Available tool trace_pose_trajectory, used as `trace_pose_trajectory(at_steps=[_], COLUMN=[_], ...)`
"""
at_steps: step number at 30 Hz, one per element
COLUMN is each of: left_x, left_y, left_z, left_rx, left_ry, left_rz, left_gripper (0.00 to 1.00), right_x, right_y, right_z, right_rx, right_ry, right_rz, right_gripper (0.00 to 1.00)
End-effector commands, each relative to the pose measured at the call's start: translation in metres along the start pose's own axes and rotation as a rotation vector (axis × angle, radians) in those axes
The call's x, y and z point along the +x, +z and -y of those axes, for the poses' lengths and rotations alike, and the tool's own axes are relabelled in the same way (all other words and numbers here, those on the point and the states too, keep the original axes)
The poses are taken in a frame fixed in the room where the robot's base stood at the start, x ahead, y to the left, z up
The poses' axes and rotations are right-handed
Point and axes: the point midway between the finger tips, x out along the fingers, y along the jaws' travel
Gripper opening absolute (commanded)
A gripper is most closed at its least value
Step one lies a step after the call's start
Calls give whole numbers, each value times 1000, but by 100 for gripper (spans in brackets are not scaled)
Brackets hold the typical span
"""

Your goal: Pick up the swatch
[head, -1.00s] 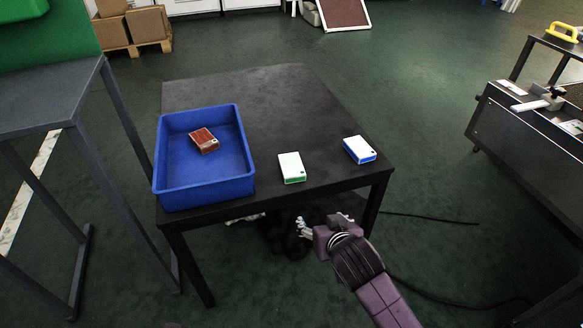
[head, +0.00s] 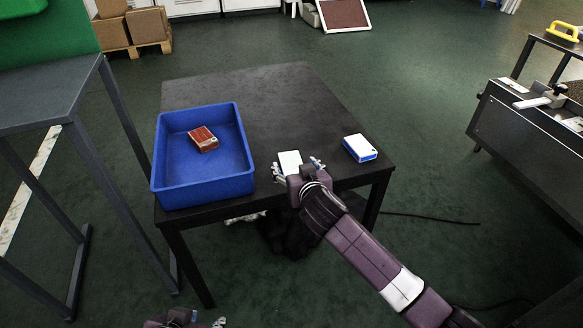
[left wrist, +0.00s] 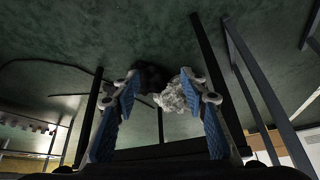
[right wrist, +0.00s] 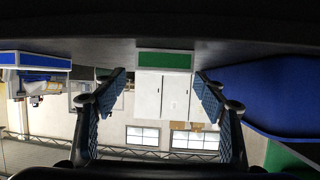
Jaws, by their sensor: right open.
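A white swatch block with a green edge (head: 289,161) lies flat near the front edge of the black table. My right gripper (head: 296,172) is open, with its fingers on either side of the block's near end. In the right wrist view the green edge (right wrist: 165,61) sits centred ahead between the spread fingers; I cannot tell if they touch it. A white block with a blue edge (head: 359,148) lies to the right. A red-brown block (head: 203,139) lies in the blue tray. My left gripper (head: 190,322) is low at the bottom edge; its fingers (left wrist: 160,105) are open and empty.
The blue tray (head: 160,165) stands on the table (head: 255,95) left of the green-edged block. The table's far part is bare. A grey stand (head: 45,100) is at the left, and a machine (head: 520,120) is at the right.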

Motion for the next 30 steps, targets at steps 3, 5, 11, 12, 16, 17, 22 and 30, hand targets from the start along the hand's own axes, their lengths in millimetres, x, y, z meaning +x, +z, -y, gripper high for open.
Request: trace_pose_trajectory(at_steps=[3,5,11,12,16,17,22,30], left_x=[5,6,3,2,0,0,0,0], left_y=[-25,-38,-74,-79,-88,-89,-89,-89], left_z=[-3,-5,-9,-9,-10,-10,-10,-10], left_rx=[3,4,7,7,8,8,8,8], left_ry=[6,9,16,17,19,19,19,19], left_rz=[-101,-153,-299,-319,-353,-356,-357,-356], left_gripper=[40,40,40,40,40,40,40,40], right_x=[11,16,32,34,37,37,37,37], right_y=[3,3,3,3,3,3,2,3], right_z=[2,3,4,4,4,4,4,4], right_rx=[-1,-2,-1,-1,0,0,0,0], right_ry=[0,0,0,-1,-1,-1,-1,-1], right_rz=[0,0,1,1,1,1,1,1], right_gripper=[65,65,65,65,65,65,65,39])
